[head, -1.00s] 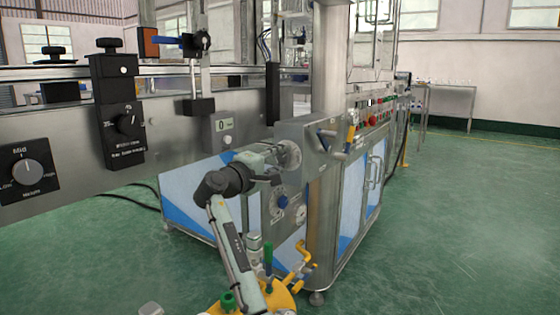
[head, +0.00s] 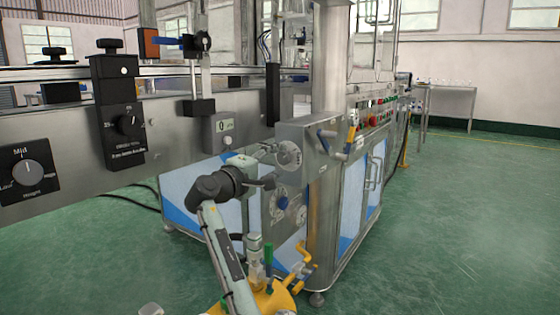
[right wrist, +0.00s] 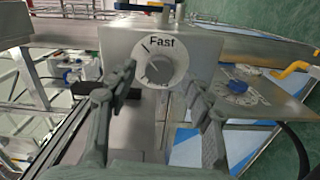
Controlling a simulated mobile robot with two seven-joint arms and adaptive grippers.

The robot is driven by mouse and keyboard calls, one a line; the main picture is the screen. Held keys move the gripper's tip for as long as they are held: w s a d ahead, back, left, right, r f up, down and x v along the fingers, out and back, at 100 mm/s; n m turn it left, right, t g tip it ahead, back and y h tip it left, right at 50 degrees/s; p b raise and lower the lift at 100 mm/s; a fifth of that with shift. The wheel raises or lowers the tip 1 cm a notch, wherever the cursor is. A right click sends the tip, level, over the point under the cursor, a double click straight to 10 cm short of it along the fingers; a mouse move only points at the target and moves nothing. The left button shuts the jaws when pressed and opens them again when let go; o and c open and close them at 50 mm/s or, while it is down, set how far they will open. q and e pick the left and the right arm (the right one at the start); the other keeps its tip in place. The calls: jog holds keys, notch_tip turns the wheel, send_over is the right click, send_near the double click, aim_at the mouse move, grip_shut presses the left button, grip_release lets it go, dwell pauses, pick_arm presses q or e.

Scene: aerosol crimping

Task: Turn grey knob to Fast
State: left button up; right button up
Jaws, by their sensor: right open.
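A round pale dial marked "Fast" at its top, with a grey knob (right wrist: 158,69) at its centre, faces me in the right wrist view. It also shows in the head view (head: 288,153), on the metal machine panel. I cannot tell surely where the knob points. My right gripper (right wrist: 158,88) is open and empty, its fingers spread left and right of the dial and apart from the knob. In the head view the right gripper (head: 270,166) is just left of the dial. My left gripper is not in view.
A blue knob on a white dial (head: 282,203) sits below on the same panel. Yellow valve handles (head: 304,256) are lower right. A black box with a "Mid" knob (head: 27,170) is at far left. The green floor at right is clear.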

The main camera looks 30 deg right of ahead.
jog(key=v, duration=1)
